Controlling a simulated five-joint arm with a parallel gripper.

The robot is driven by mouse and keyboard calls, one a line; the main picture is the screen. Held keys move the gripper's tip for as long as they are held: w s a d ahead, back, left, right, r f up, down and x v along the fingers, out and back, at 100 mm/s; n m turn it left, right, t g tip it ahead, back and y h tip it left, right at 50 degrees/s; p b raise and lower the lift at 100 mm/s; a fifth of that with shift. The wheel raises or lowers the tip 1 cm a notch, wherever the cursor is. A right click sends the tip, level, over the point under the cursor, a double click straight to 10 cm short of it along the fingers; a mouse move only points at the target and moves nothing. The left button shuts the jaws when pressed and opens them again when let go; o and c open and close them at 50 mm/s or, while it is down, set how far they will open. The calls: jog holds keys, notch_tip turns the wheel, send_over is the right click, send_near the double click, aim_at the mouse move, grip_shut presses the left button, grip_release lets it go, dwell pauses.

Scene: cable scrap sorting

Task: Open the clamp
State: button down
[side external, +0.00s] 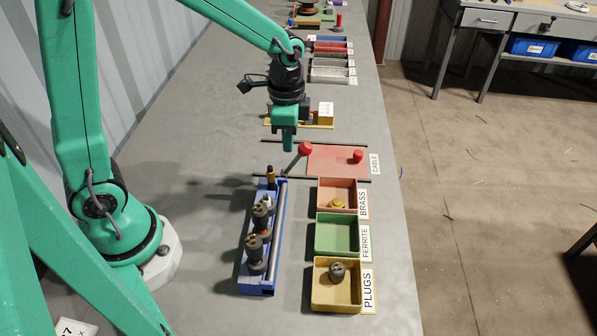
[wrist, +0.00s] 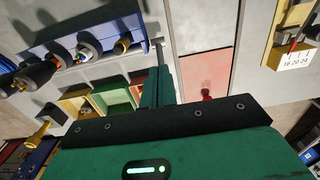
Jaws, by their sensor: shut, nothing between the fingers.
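The clamp is a blue rack (side external: 258,275) with a silver bar (side external: 277,235) along its right side. A grey lever with a red ball knob (side external: 305,148) rises, tilted, from the bar's far end. Dark plugs (side external: 255,250) and a slimmer yellow-tipped piece stand in the rack. In the wrist view the rack (wrist: 75,38) is at upper left; a grey rod by its right end runs behind my fingers, and its knob is hidden. My gripper (side external: 289,146) is shut and empty, pointing down just left of the knob in the side view. I cannot tell whether they touch. My fingers also show in the wrist view (wrist: 160,75).
A red CABLE mat (side external: 325,165) with another red knob (side external: 358,156) lies to the right, between dark rails. Brass, ferrite and plugs trays (side external: 338,233) line the right edge. A yellow fixture (side external: 324,115) stands behind my gripper. The grey table left of the rack is clear.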

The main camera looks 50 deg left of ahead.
notch_tip(320, 180, up, 5)
jog(key=shift+r, duration=0.1)
dwell(0.5)
jog(key=shift+s+r, duration=0.1)
jog(key=s+a+r+n+t, duration=0.2)
jog(key=s+r+n, duration=0.2)
jog(key=s, duration=0.2)
jog(key=s+a+r+n+t, duration=0.1)
jog(key=s+r+n+t, duration=0.2)
jog(key=s, duration=0.4)
jog(key=shift+s+a+r+n+t, duration=0.3)
jog(key=shift+a+r+n, duration=0.15)
jog(key=shift+n, duration=0.55)
dwell(0.4)
